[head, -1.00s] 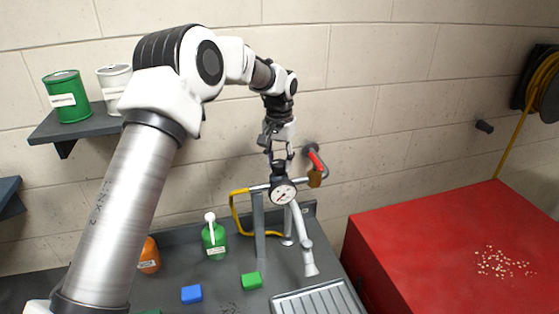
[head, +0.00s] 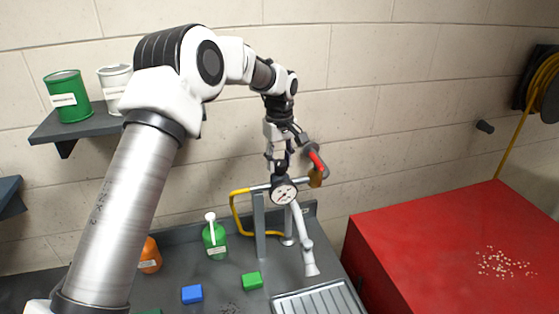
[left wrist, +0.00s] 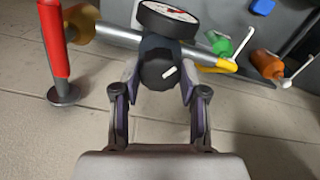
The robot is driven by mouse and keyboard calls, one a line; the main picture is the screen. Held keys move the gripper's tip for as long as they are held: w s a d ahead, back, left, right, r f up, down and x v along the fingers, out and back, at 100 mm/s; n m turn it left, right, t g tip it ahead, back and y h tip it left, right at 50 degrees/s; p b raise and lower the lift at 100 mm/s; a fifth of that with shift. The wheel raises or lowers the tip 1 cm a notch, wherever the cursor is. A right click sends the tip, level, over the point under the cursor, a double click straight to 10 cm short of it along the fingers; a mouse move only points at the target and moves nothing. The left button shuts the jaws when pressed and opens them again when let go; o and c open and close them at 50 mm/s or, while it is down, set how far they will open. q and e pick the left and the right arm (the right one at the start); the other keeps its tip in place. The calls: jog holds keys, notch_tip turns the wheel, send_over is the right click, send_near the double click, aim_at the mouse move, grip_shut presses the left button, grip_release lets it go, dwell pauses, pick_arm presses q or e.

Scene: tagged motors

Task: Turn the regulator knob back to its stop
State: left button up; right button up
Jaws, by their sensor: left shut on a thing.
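The regulator knob (left wrist: 160,70) is a dark faceted cap with a short white mark, seen between my fingers in the left wrist view. It sits on the grey pipe behind the round gauge (head: 284,191), whose white face has a red pattern. My left gripper (head: 279,166) comes down from above and is shut on the knob. In the left wrist view its two fingertips (left wrist: 160,88) press on either side of the knob. In the head view the knob is mostly hidden by the fingers. My right gripper is not in view.
A red-handled lever (head: 317,160) and a brass part (head: 315,177) stand just right of the gauge. A yellow hose (head: 234,212) runs left. Bottles, blocks and a ribbed tray (head: 318,300) lie on the grey bench. A red cabinet (head: 440,250) stands at right.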

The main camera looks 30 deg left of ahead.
aim_at(280, 162)
pick_arm(q)
jog(key=n, duration=0.5)
jog(key=shift+s+f, duration=0.1)
jog(key=shift+f, duration=0.1)
jog(key=shift+n, duration=0.3)
jog(key=o, duration=1.1)
jog(key=shift+o, duration=0.2)
jog(key=shift+d+r, duration=0.1)
jog(key=shift+r, duration=0.05)
notch_tip(280, 162, up, 12)
